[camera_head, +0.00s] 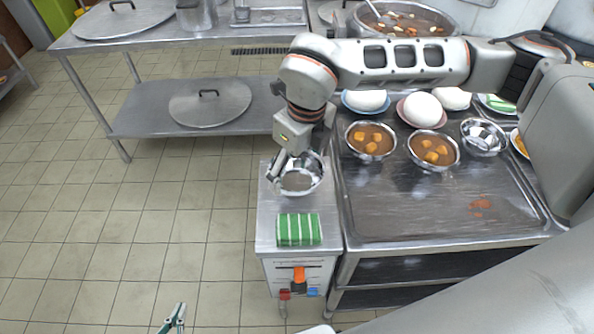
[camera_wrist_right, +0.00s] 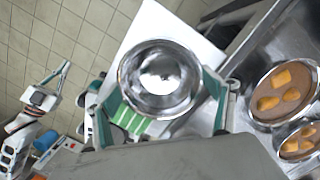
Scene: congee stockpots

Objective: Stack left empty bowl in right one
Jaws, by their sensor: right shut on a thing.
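The left empty bowl (camera_head: 299,183) is shiny metal and is at the small steel side stand. My right gripper (camera_head: 290,160) reaches down over it from above and is shut on it. In the right wrist view the bowl (camera_wrist_right: 160,80) lies between the two fingers; whether it touches the stand is hard to tell. The right empty bowl (camera_head: 483,137), also metal, stands on the steel counter to the right, beyond the filled bowls. My left gripper (camera_head: 174,318) is low in the head view over the floor, empty, its fingers apart.
A green striped cloth (camera_head: 298,229) lies on the stand (camera_head: 265,235) in front of the bowl. Two soup bowls (camera_head: 370,141) (camera_head: 433,151) stand between the two empty bowls. White round items on plates (camera_head: 365,100) stand behind.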

